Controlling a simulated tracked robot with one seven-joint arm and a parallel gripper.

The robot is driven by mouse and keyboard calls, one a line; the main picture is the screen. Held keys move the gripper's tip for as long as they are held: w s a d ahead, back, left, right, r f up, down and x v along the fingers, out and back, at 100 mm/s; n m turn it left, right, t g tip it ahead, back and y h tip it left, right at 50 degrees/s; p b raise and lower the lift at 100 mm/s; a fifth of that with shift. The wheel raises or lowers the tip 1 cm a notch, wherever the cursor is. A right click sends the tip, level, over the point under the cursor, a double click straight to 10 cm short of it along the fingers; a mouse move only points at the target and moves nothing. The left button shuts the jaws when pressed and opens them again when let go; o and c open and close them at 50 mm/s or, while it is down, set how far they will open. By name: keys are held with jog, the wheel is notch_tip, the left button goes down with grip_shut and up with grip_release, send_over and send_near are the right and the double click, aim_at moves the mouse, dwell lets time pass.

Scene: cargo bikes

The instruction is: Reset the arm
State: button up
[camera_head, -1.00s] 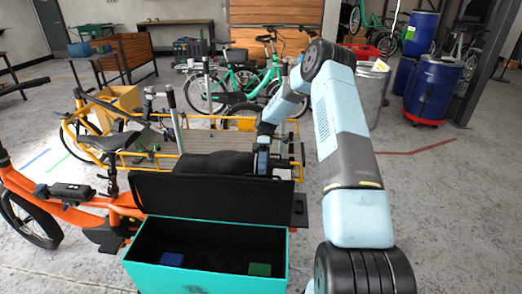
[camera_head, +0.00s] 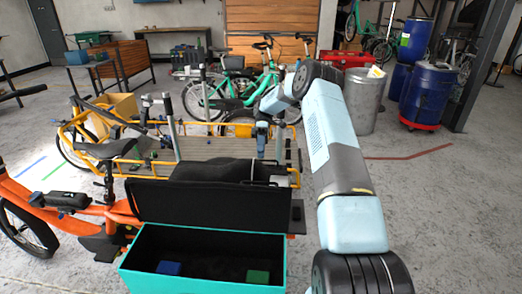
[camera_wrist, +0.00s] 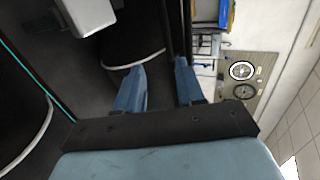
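My gripper (camera_head: 261,142) hangs behind the raised lid of the cargo box in the head view, and its fingertips are hard to make out there. In the wrist view my gripper (camera_wrist: 160,66) has its two blue fingers apart, with no held object between them. A dark surface with a pale curved line lies beyond the fingers. My arm reaches up from the lower right, bends at the top and comes down to the gripper.
The open teal cargo box (camera_head: 200,285) holds a blue block (camera_head: 169,268) and a green block (camera_head: 258,276). Its black lid (camera_head: 210,204) stands raised. An orange bike (camera_head: 90,210) is left, yellow cargo bike (camera_head: 75,130) behind. A metal bin (camera_head: 364,100) and blue barrels (camera_head: 427,92) stand right.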

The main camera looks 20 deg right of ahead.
jog(key=shift+r, duration=0.1)
jog(key=s+a+r+m+t+h, duration=0.1)
jog(key=s+a+r+m+t, duration=0.15)
jog(key=s+r, duration=0.4)
jog(key=s+a+r+m+t+h, duration=0.1)
jog(key=s+r+m+t+h, duration=0.2)
jog(key=r, duration=0.7)
jog(key=s+a+r+m+t, duration=0.1)
jog(key=s+a+r+t, duration=0.1)
jog(key=s+r, duration=0.55)
jog(key=s+r+m+t, duration=0.1)
jog(key=s+m+t, duration=0.1)
jog(key=s, duration=0.6)
jog(key=s+d+r+m+t, duration=0.1)
jog(key=s+t, duration=0.3)
jog(key=s, duration=0.4)
jog(key=s+r+m+t, duration=0.3)
jog(key=s+m, duration=0.1)
jog(key=s, duration=0.5)
jog(key=shift+d+r+t+h, duration=0.2)
jog(key=shift+d+t+h, duration=0.05)
jog(key=shift+t+h, duration=0.15)
jog(key=shift+w+d, duration=0.1)
